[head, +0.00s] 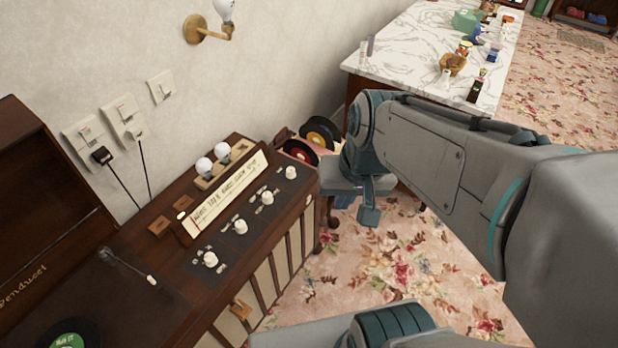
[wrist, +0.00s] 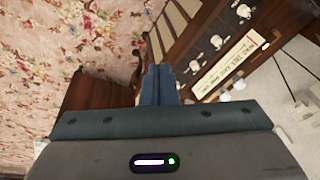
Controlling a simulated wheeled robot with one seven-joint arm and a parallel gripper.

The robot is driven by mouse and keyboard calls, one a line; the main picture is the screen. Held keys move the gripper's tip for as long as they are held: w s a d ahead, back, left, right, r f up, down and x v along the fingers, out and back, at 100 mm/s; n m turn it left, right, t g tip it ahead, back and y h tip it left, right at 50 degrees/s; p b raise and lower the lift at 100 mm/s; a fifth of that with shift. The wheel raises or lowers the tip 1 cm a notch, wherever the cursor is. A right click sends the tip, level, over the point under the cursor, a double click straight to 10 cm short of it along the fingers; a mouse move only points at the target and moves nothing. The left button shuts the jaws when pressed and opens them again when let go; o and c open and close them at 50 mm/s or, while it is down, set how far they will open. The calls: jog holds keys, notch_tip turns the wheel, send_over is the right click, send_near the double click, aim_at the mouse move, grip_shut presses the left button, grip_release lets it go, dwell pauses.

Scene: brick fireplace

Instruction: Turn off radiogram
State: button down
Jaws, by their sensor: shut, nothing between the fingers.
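The radiogram (head: 165,245) is a dark wooden cabinet at the lower left of the head view. Its top carries a cream tuning dial (head: 228,193) and a row of several white knobs; the nearest knob (head: 210,259) and the farthest knob (head: 291,172) mark its ends. My gripper (head: 369,214) is to the right of the cabinet's far end, apart from the knobs, with its fingers shut and empty. In the wrist view the closed blue fingers (wrist: 158,84) appear beside the cabinet, with the dial (wrist: 228,67) and knobs to their right.
A wall lamp (head: 208,22), switches (head: 160,87) and a plug (head: 102,156) with cables are on the wall. A marble-topped counter (head: 415,50) with small items stands at the back. Records (head: 318,133) sit beyond the radiogram. Floral carpet (head: 390,255) lies open to the right.

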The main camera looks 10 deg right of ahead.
jog(key=w+f+m+y+b, duration=0.7)
jog(key=w+f+m, duration=0.5)
jog(key=f, duration=0.4)
jog(key=w+d+f+m+t+b, duration=0.2)
jog(key=w+d+f+m+b, duration=0.1)
jog(key=f, duration=0.6)
jog(key=w+d+f+m+t+b, duration=0.2)
jog(key=w+d+f+m+b, duration=0.2)
jog(key=w+d+f+m, duration=0.2)
notch_tip(320, 180, down, 3)
jog(key=d+m, duration=0.2)
jog(key=m, duration=0.2)
jog(key=shift+w+d+t+h+b, duration=0.2)
jog(key=shift+d+t+h+b, duration=0.1)
jog(key=shift+t+h, duration=0.1)
send_near(309, 200)
jog(key=x, duration=0.5)
jog(key=shift+d+f, duration=0.25)
jog(key=shift+f, duration=0.3)
jog(key=shift+w+a, duration=0.35)
jog(key=shift+w, duration=0.05)
